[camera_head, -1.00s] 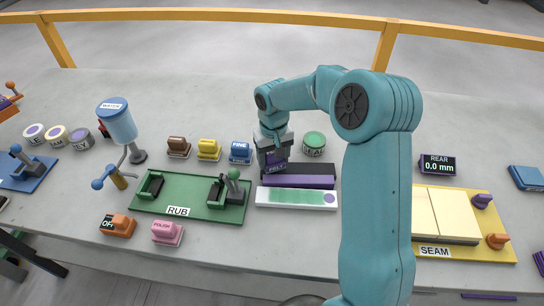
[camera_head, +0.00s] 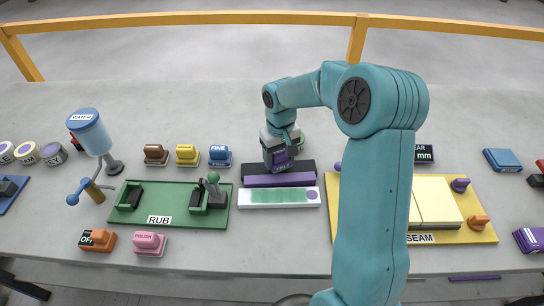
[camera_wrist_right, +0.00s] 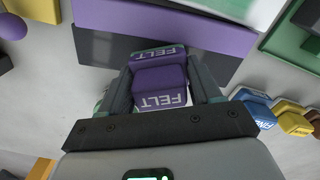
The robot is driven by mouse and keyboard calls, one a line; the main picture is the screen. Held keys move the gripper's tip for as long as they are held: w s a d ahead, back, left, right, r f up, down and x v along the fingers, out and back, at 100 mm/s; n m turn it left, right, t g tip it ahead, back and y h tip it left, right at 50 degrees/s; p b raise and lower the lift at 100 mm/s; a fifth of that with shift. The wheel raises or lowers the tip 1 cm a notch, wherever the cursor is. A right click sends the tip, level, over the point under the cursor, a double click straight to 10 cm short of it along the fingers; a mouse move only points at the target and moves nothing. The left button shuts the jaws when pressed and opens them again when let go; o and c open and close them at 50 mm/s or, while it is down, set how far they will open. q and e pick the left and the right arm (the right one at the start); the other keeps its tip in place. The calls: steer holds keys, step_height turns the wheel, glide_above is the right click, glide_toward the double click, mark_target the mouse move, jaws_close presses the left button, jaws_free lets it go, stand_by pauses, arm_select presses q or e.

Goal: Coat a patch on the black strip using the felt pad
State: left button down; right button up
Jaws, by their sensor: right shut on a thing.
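My right gripper (camera_head: 279,150) is shut on the purple felt pad (camera_head: 283,160), which is labelled FELT. The pad also shows between the fingers in the right wrist view (camera_wrist_right: 160,85). The black strip (camera_head: 306,167) lies behind a purple strip (camera_head: 280,180). The pad is at the middle of the black strip and hides part of it. In the right wrist view the dark strip (camera_wrist_right: 95,47) shows beyond the pad. I cannot tell whether the pad touches it. No coated patch is discernible. My left gripper is not in view.
A white bar with a green window (camera_head: 254,197) lies in front of the strips. A green RUB board (camera_head: 170,215) is left, a yellow SEAM board (camera_head: 355,225) right. A green-topped can (camera_head: 302,140) stands behind the gripper. Brown, yellow and blue blocks (camera_head: 219,155) stand left.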

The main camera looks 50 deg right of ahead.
steer(key=shift+s+d+f, duration=0.1)
steer(key=shift+s+d, duration=1.2)
steer(key=shift+s, duration=0.05)
steer(key=shift+s+d, duration=1.35)
steer(key=shift+r, duration=0.2)
steer(key=shift+w+a+f, duration=0.2)
steer(key=shift+w+a, duration=2.45)
steer(key=shift+w, duration=0.05)
steer(key=shift+w+a+r, duration=0.1)
steer(key=shift+w+a, duration=1.35)
steer(key=shift+w, duration=0.05)
steer(key=shift+w+a, duration=1.25)
steer(key=shift+r+p, duration=2.15)
steer(key=shift+r, duration=0.8)
steer(key=shift+r, duration=0.1)
